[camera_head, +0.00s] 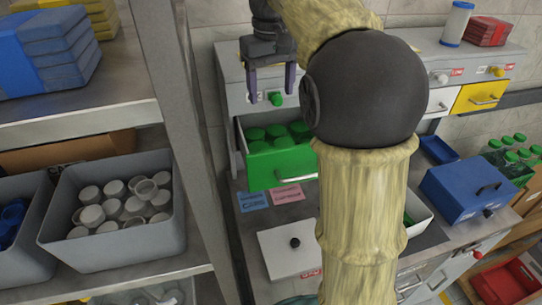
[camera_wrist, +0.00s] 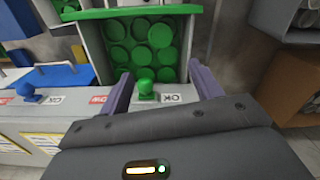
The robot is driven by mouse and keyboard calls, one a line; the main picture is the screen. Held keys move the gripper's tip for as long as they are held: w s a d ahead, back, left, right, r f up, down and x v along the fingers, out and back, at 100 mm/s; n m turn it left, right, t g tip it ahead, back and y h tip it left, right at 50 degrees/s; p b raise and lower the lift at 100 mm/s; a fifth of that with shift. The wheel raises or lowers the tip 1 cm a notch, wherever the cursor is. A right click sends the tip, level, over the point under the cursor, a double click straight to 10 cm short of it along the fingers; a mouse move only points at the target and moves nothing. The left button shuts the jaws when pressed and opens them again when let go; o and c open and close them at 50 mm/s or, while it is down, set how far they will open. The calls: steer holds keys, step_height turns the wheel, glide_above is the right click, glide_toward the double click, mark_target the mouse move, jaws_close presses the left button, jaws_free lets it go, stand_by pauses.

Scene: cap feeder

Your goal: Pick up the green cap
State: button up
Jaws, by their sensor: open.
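Several round green caps (camera_head: 277,134) lie in an open green drawer (camera_head: 283,168) of the light cabinet. In the wrist view the caps (camera_wrist: 138,45) fill the drawer (camera_wrist: 140,11), with one lying higher than the others at the right. My gripper (camera_head: 271,96) is open and empty, fingers pointing down, above and behind the drawer in the head view, apart from the caps. A green knob (camera_head: 276,98) shows between its fingers; in the wrist view my gripper (camera_wrist: 161,80) spans this knob (camera_wrist: 146,89) beside an OK label. My arm hides part of the cabinet.
A shelf post (camera_head: 184,110) stands left of the drawer. A grey bin (camera_head: 115,256) of white caps sits on the shelf. A blue box (camera_head: 470,186) and a crate of green-capped bottles (camera_head: 512,160) are at the right. A white lidded box (camera_head: 290,255) stands below the drawer.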

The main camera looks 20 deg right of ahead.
step_height(320, 180, down, 12)
steer(key=shift+r+p, duration=0.1)
steer(key=shift+p, duration=0.3)
steer(key=shift+s+a+f+p, duration=0.1)
steer(key=shift+f+p, duration=0.7)
steer(key=shift+f, duration=1.85)
steer(key=c, duration=0.7)
